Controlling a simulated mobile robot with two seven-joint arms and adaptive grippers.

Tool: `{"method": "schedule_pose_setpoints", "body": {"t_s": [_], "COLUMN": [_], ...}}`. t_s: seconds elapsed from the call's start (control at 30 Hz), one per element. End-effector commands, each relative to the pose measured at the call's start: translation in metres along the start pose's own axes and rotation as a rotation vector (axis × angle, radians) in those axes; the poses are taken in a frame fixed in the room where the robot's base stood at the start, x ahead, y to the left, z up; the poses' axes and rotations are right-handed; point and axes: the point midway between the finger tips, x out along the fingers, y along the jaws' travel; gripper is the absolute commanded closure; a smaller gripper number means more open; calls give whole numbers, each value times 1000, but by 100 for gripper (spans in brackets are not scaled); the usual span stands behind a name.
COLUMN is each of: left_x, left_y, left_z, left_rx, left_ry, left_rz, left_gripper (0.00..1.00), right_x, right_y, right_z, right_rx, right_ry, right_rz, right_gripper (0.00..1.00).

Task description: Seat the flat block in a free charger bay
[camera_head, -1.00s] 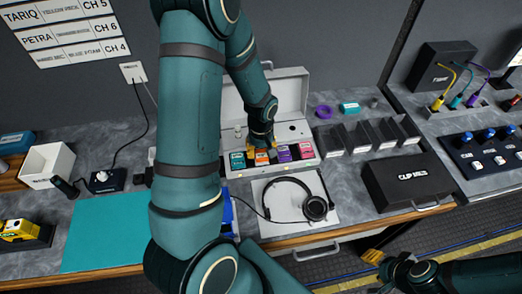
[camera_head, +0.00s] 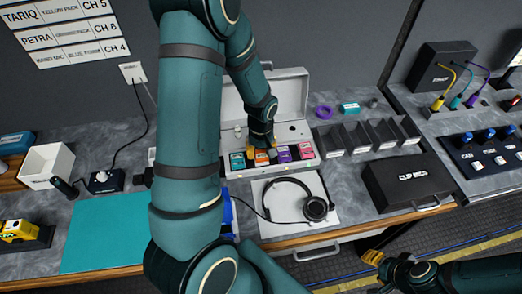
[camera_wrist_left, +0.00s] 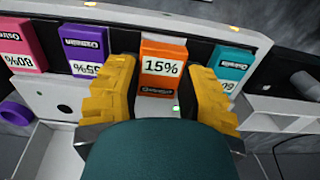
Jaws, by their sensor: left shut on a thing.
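The orange block (camera_head: 262,157) stands in a row of blocks in the open grey case (camera_head: 300,75). Its label reads 15% in the left wrist view (camera_wrist_left: 162,68). My left gripper (camera_head: 263,145) reaches down over it with yellow fingers, one on each side, and is shut on it. The block sits in the row beside a teal block (camera_head: 237,161) and a purple block (camera_head: 284,154), with a pink block (camera_head: 306,151) farther right.
Several dark open bays (camera_head: 357,137) stand right of the case. Headphones (camera_head: 290,200) lie on a pale pad in front of it. A black case (camera_head: 408,182) is at the right. A yellow device (camera_head: 18,230) sits at the far left. A teal mat (camera_head: 110,235) is clear.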

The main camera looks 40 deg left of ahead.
Motion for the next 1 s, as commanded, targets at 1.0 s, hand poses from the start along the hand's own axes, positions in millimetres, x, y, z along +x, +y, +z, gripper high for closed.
{"method": "schedule_pose_setpoints", "body": {"t_s": [1.0], "left_x": [13], "left_y": [0], "left_z": [0], "left_rx": [0], "left_ry": [0], "left_rz": [0], "left_gripper": [85], "right_x": [12], "right_y": [5], "right_z": [2], "right_rx": [0], "right_ry": [0], "right_rz": [0], "right_gripper": [53]}}
